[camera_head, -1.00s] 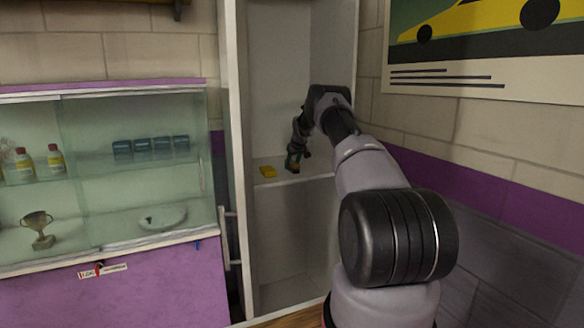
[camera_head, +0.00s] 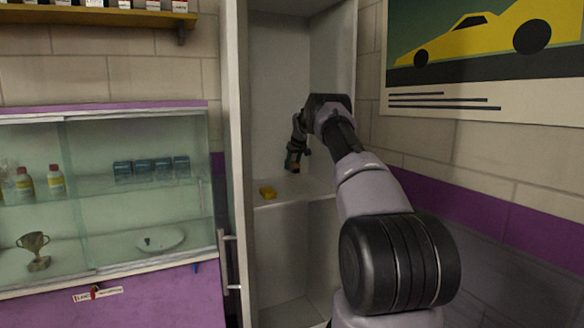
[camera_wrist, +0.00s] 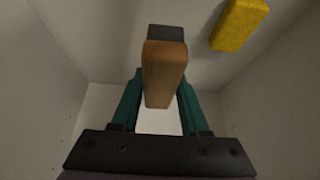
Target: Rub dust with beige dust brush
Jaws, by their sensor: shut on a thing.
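My gripper (camera_head: 293,163) is inside the open tall white cabinet, a little above its middle shelf. In the wrist view my gripper (camera_wrist: 160,100) has its green fingers shut on a beige-brown block-shaped handle with a dark end, which looks like the beige dust brush (camera_wrist: 164,72). In the head view the brush is mostly hidden by the fingers. No dust can be made out in either view.
A yellow block (camera_head: 267,192) lies on the cabinet shelf (camera_head: 290,197), left of my gripper; it also shows in the wrist view (camera_wrist: 239,24). The cabinet walls are close on both sides. A glass display case (camera_head: 105,190) stands to the left.

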